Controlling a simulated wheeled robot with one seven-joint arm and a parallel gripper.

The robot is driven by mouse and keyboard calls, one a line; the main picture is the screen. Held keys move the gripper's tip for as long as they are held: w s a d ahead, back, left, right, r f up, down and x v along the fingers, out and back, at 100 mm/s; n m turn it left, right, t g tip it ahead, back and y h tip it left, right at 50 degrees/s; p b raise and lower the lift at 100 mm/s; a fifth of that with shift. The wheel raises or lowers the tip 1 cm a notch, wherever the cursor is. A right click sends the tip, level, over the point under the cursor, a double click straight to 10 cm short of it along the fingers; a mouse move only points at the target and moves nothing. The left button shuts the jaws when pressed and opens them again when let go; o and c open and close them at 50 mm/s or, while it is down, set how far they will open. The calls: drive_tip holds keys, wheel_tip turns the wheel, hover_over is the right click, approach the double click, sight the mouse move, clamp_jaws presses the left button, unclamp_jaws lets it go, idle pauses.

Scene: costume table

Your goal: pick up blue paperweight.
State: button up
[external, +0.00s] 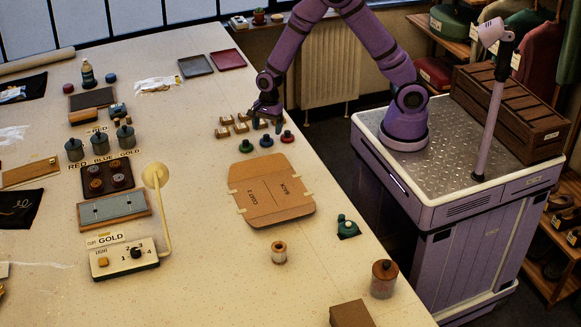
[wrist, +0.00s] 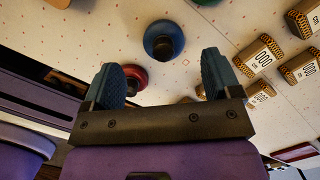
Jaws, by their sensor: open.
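The blue paperweight (wrist: 163,40) is a round knobbed piece standing on the table, just beyond my fingertips in the wrist view. In the external view it is the middle one (external: 266,141) of a short row. My gripper (wrist: 160,72) is open and empty, with its two blue fingers spread apart. In the external view my gripper (external: 266,123) hangs just behind the row. The red paperweight (wrist: 135,78) shows beside the left finger and is partly hidden by it. It stands at the right of the row in the external view (external: 287,137).
The green paperweight (external: 246,146) stands left of the blue one. Several small tagged blocks (wrist: 259,54) lie close by, some near the right finger. A brown cardboard pattern (external: 272,190) lies in front of the row. The table's right edge is near.

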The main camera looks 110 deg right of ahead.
sight(266, 135)
drive_tip(key=shift+w+f, duration=0.2)
drive_tip(key=shift+f, duration=2.35)
drive_tip(key=c, duration=1.1)
drive_tip(key=shift+c, duration=0.2)
drive_tip(key=shift+r, duration=0.1)
